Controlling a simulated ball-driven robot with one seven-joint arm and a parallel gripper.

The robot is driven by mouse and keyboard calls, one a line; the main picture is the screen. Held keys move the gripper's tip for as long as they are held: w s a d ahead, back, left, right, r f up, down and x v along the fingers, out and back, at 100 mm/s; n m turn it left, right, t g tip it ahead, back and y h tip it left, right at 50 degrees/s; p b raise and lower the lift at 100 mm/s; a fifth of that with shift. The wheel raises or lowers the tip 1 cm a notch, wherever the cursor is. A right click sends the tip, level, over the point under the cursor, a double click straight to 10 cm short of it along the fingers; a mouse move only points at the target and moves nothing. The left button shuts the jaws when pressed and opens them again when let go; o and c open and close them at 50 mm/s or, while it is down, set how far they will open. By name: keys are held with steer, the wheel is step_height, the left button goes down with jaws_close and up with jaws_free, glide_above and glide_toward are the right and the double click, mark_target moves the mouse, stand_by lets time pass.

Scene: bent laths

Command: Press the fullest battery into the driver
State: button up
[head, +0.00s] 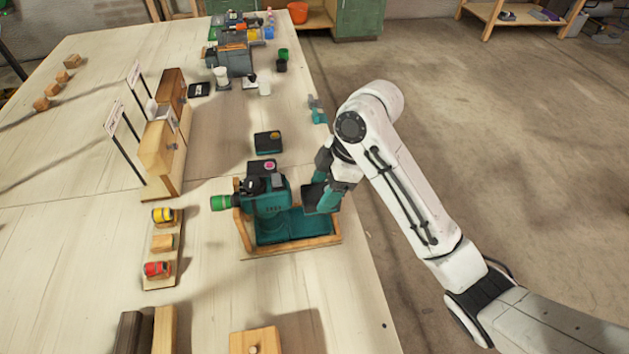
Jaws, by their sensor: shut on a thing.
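The driver (264,202), teal and black with a green chuck (219,202) pointing left, sits in a wooden-rimmed holder with a teal base (297,225) near the table's right edge. My gripper (325,186) is just right of the driver, shut on a dark block with teal that looks like a battery (315,196). The held battery is close to the driver's right side; I cannot tell whether they touch. A black battery with a yellow mark (268,142) lies behind the driver. A dark block with a pink mark (268,167) is nearer the driver. Charge levels are too small to read.
A wooden rack (163,150) with signs stands to the left. A small board with toy cars (162,242) lies left of the driver. Wooden blocks (254,340) are at the front. Several tools and cups crowd the far end. Open floor (480,170) lies right of the table.

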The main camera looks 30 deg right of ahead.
steer(key=shift+a+r+b+x, duration=0.1)
steer(key=shift+a+b+x, duration=0.1)
steer(key=shift+b+x, duration=0.55)
steer(key=shift+a+r+b+x, duration=0.15)
steer(key=shift+b+x, duration=0.25)
steer(key=shift+x, duration=0.55)
steer(key=shift+a+b+x, duration=0.2)
steer(key=shift+b+x, duration=0.4)
steer(key=shift+x, duration=0.2)
steer(key=shift+w+f, duration=0.15)
steer(key=shift+f, duration=0.1)
steer(key=shift+d, duration=0.1)
steer(key=shift+f+b, duration=0.3)
steer(key=shift+f, duration=0.7)
steer(key=o, duration=1.4)
